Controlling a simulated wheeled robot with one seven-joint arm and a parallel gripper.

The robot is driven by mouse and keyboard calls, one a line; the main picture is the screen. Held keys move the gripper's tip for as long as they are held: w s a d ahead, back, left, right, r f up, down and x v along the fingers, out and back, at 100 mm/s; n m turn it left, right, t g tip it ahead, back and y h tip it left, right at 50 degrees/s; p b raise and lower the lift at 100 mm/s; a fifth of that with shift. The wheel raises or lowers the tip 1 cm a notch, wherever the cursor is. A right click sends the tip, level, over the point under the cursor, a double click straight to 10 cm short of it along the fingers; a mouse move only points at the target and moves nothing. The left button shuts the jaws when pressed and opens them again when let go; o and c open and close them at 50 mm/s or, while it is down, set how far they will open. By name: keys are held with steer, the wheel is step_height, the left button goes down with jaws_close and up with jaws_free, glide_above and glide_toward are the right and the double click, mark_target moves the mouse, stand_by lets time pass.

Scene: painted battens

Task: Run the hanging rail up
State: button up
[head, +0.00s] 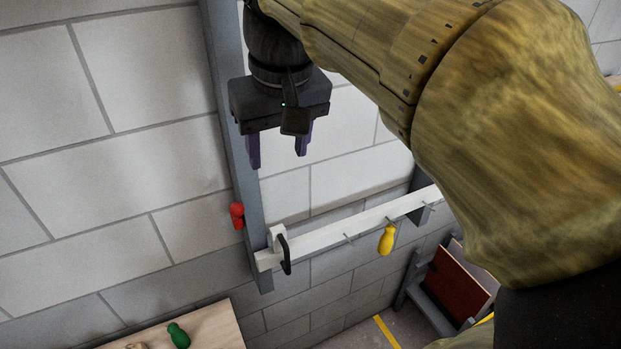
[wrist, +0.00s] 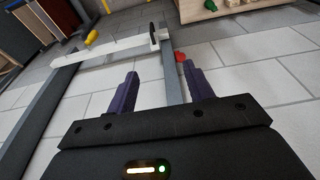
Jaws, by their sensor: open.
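The hanging rail (head: 335,227) is a pale batten low between two grey uprights, sloping up to the right in the head view. It also crosses the upper left of the wrist view (wrist: 110,46). A black handle (head: 285,254) stands at its left end and shows in the wrist view (wrist: 154,41). A yellow-handled item (head: 387,240) hangs from one of the rail's pegs. A red knob (head: 237,215) sits on the left upright (head: 231,130), above the rail's end. My gripper (head: 279,158), with purple fingers, is open and empty above the rail, apart from it.
A wooden surface (head: 205,327) at the bottom left holds a green item (head: 178,335). A dark red panel in a grey stand (head: 458,285) stands low on the right. A pale block wall (head: 110,150) lies behind. My arm hides the upper right.

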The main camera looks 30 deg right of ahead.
steer(key=shift+w+f, duration=0.1)
steer(key=shift+f, duration=0.05)
steer(key=c, duration=0.3)
steer(key=n+g, duration=0.2)
steer(key=g, duration=0.1)
glide_above(286, 251)
steer(key=f, duration=3.1)
steer(key=shift+w+d, duration=0.2)
steer(key=shift+w, duration=0.15)
steer(key=shift+c, duration=0.2)
steer(key=shift+f, duration=0.15)
steer(key=shift+f, duration=0.1)
step_height(286, 251, down, 12)
steer(key=shift+r, duration=0.1)
steer(key=shift+c, duration=0.3)
jaws_close()
